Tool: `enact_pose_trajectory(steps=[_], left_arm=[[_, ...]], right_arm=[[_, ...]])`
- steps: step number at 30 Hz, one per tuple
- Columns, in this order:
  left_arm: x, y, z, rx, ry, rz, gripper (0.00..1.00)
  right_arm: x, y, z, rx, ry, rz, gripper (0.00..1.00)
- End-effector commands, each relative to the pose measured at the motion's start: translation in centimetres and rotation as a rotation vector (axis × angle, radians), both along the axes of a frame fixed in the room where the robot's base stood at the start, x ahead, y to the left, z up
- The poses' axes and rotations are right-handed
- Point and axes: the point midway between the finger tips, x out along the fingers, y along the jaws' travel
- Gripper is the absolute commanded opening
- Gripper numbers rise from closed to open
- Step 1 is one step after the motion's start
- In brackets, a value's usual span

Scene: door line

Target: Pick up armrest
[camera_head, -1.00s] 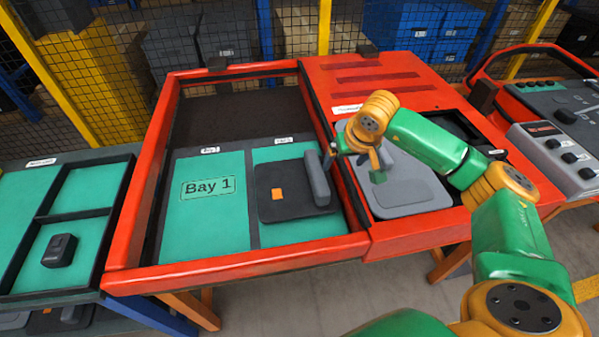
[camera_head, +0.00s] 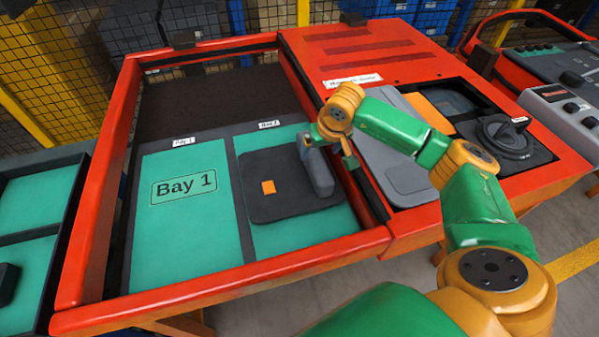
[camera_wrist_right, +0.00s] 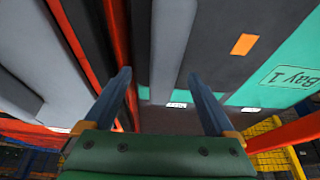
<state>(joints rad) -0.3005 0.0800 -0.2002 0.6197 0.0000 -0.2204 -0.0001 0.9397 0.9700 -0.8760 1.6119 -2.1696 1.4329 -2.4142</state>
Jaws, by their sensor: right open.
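The armrest is a grey, rounded bar (camera_head: 319,178) on the right side of a dark panel (camera_head: 285,203) with an orange square, lying in Bay 2. My right gripper (camera_head: 328,152) is open over the far end of the armrest, and its fingers appear on either side of the bar. In the right wrist view the armrest (camera_wrist_right: 172,45) runs between the two blue fingers (camera_wrist_right: 163,95) and extends beyond their tips. Whether the fingers touch it cannot be told. The wrist hides part of its far end. My left gripper is not in view.
A red frame (camera_head: 225,275) surrounds the green bays; Bay 1 (camera_head: 185,215) is empty. Right of the red divider, a grey door panel (camera_head: 395,160) lies in a second station with a dark round fixture (camera_head: 503,133). A control box (camera_head: 570,105) stands farther right.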

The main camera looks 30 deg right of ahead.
Motion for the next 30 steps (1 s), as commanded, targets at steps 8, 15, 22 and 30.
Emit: enact_pose_trajectory(steps=[8,15,22,30], left_arm=[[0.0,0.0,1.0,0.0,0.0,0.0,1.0],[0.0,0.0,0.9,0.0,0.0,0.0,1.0],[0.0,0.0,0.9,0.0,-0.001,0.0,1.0],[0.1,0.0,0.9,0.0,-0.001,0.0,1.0]], right_arm=[[2.4,0.2,-4.0,0.002,0.004,-0.002,0.9],[2.6,0.1,-4.3,0.0,0.001,0.001,0.9],[2.6,0.1,-4.3,0.0,0.001,0.001,0.28],[2.6,0.1,-4.3,0.0,0.0,0.001,0.0]])
